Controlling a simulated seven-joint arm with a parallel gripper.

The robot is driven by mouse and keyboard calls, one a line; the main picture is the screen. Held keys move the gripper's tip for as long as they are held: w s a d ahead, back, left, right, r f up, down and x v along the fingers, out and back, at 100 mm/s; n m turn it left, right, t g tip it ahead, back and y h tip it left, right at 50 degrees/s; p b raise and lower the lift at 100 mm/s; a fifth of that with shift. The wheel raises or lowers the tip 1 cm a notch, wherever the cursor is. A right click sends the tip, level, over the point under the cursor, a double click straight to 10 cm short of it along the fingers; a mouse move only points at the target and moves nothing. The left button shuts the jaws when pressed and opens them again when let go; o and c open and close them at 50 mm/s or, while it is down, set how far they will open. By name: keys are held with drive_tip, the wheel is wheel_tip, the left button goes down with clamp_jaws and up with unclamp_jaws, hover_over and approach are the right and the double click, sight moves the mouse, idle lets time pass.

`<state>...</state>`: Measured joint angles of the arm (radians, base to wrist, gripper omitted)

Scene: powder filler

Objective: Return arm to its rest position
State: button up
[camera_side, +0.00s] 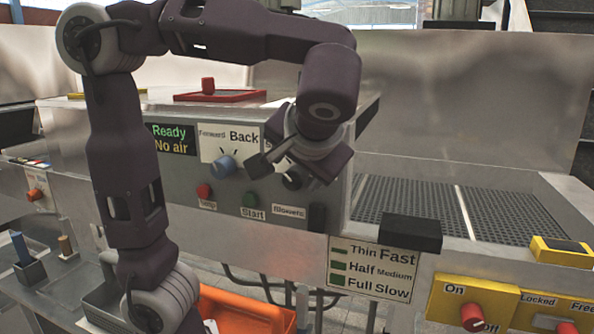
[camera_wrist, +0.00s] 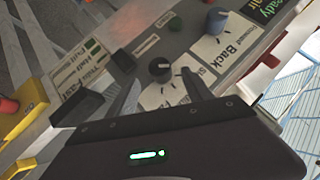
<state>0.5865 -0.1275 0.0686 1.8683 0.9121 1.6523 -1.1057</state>
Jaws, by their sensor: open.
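My gripper (camera_side: 284,168) is in front of the grey control panel (camera_side: 225,183), near the black knob (camera_side: 291,181) on its right part. In the wrist view my gripper (camera_wrist: 158,84) shows two dark fingers spread apart, with nothing held between them. The black knob (camera_wrist: 159,68) shows just beyond the fingertips. I cannot tell whether a finger touches it. The arm is bent, with its elbow high and the wrist hanging down. One finger is partly hidden in the side view.
The panel has a blue knob (camera_side: 222,166), a red button (camera_side: 204,191) and a green button (camera_side: 249,200). Its display reads "Ready, No air". A black block (camera_side: 411,233) sits on the ledge at right. Below are a yellow switch box (camera_side: 446,302) and an orange bin (camera_side: 235,311).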

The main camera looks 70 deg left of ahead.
drive_tip(key=s+d+f+m+t+h, duration=0.2)
drive_tip(key=s+d+f+m+h, duration=0.4)
drive_tip(key=s+d+f+h, duration=0.2)
wheel_tip(320, 180, down, 3)
drive_tip(key=shift+s+d+r+h, duration=0.1)
drive_tip(key=shift+s+d+h, duration=0.3)
drive_tip(key=shift+d+h, duration=0.65)
drive_tip(key=shift+a, duration=0.25)
idle(0.3)
